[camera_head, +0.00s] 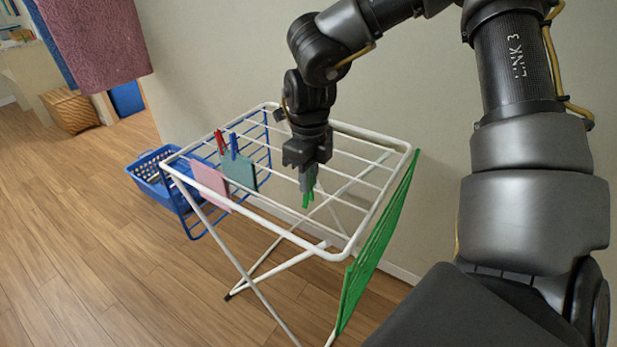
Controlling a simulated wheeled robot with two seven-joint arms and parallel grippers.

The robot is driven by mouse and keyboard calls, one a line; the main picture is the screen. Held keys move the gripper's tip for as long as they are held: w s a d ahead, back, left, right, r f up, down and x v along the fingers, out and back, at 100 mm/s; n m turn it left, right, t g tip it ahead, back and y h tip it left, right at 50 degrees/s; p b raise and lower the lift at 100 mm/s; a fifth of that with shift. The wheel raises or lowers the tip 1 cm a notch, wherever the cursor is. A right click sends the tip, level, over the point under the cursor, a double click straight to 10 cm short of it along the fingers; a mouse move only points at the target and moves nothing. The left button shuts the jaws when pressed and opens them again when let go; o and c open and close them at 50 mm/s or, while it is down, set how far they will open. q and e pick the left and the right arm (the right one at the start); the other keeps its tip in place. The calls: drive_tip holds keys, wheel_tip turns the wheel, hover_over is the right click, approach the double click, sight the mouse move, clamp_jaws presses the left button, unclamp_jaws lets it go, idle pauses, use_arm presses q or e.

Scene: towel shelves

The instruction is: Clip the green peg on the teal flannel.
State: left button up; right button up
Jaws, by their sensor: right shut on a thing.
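The teal flannel (241,173) hangs over a rail of the white drying rack (283,228), left of my right gripper. A blue peg (233,146) stands at its top edge. My right gripper (308,177) points down over the middle of the rack and is shut on the green peg (308,198), whose green ends show below the jaws. The peg is apart from the flannel, to its right. The jaws hide the upper part of the peg. My left gripper is not in view.
A pink flannel (210,183) with a red peg (220,142) hangs left of the teal one. The rack has a green side wing (375,250) and a blue one (196,216). A blue basket (150,180) stands behind left. A wall is behind; floor is clear at left.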

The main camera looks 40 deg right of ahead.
sight(311, 195)
idle(0.3)
drive_tip(key=shift+f+b, duration=1.25)
drive_tip(key=shift+f, duration=1.5)
drive_tip(key=shift+r, duration=0.15)
